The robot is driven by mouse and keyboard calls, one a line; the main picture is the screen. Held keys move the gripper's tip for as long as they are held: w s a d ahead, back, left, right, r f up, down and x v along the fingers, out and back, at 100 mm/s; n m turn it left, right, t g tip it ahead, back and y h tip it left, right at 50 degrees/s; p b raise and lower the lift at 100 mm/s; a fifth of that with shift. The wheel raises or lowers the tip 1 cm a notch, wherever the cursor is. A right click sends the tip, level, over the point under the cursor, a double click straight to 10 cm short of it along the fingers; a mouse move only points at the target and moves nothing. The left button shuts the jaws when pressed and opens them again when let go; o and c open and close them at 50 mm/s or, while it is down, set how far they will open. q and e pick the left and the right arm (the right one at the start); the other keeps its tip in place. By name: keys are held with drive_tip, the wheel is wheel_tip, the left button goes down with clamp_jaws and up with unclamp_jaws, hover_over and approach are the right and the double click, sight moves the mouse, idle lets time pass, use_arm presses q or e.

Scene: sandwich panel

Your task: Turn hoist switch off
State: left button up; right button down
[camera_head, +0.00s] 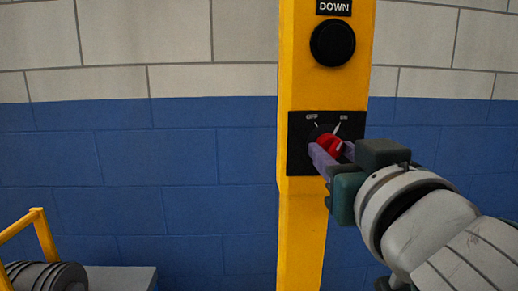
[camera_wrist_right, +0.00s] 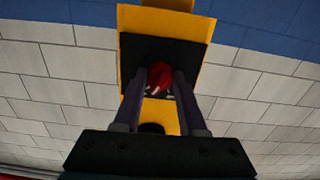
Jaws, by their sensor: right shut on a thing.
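The hoist switch is a red rotary knob (camera_head: 331,146) on a black plate (camera_head: 298,150) marked OFF at the left and ON at the right. The plate is on a yellow post (camera_head: 302,225). My right gripper (camera_head: 328,156) is at the knob with its purple fingers shut on it. In the right wrist view the red knob (camera_wrist_right: 160,80) sits between the two fingertips of my right gripper (camera_wrist_right: 160,82). The fingers partly cover the knob in the head view, so its exact angle is hard to tell. My left gripper is not in view.
A round black button (camera_head: 333,43) under a DOWN label is on the post above the switch. A blue and white block wall (camera_head: 150,150) stands behind. At the lower left are a yellow rail (camera_head: 44,235) and a dark ribbed cylinder (camera_head: 45,277) near a grey surface (camera_head: 122,278).

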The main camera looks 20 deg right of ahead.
drive_tip(key=n+p, duration=0.2)
drive_tip(key=n, duration=0.4)
drive_tip(key=shift+r, duration=0.1)
drive_tip(key=shift+d+n+p, duration=0.1)
drive_tip(key=shift+n+p, duration=0.55)
drive_tip(key=shift+n, duration=2.05)
drive_tip(key=shift+c, duration=2.3)
unclamp_jaws()
drive_tip(key=shift+s, duration=0.15)
